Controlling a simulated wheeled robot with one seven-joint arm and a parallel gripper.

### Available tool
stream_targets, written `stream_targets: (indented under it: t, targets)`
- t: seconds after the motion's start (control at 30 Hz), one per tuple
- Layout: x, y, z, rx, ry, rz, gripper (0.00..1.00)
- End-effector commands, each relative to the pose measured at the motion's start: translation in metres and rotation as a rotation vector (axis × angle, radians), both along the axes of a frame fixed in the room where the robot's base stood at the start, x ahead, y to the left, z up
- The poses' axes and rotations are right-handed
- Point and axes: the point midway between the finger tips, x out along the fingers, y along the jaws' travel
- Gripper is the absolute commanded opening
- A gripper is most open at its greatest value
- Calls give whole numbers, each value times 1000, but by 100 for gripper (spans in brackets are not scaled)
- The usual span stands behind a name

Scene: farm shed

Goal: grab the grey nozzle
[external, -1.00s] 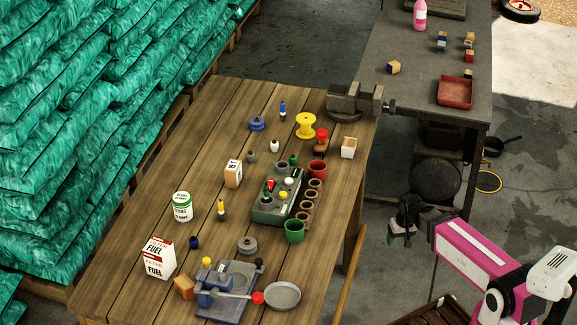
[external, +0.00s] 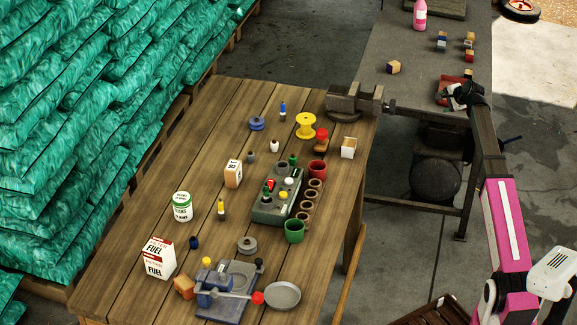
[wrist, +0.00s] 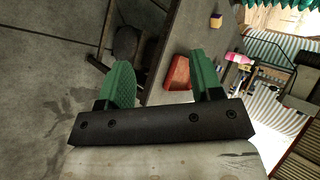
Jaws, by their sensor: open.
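A small grey piece that looks like the grey nozzle (external: 251,156) stands on the wooden table (external: 150,225), just right of the tan box. A small white piece (external: 274,146) and a small green one (external: 293,159) stand near it. My gripper (external: 458,95) is far to the right, over the near edge of the dark metal bench and by the red tray (external: 468,78). In the wrist view my gripper (wrist: 163,62) has its green fingers spread with nothing between them. The nozzle is not in the wrist view.
A vise (external: 355,100) stands at the table's far right corner. A yellow spool (external: 306,125), a green control box (external: 277,199), a red cup (external: 317,169) and a green cup (external: 294,231) crowd the table's right side. Its left part is mostly bare.

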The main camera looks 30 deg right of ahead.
Motion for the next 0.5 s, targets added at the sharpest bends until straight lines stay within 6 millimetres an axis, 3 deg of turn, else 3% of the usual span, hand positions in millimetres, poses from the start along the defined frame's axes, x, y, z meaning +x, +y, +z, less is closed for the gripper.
stream_targets:
  t: [0.1, 0.3, 0.37, 0.5]
  targets:
    - [4, -18, 28, 45, -37, -48, 60]
    - [10, -29, 68, 140, -92, -111, 60]
    - [14, -26, 80, 178, -109, -127, 60]
    - [24, 8, 97, 283, -134, -137, 60]
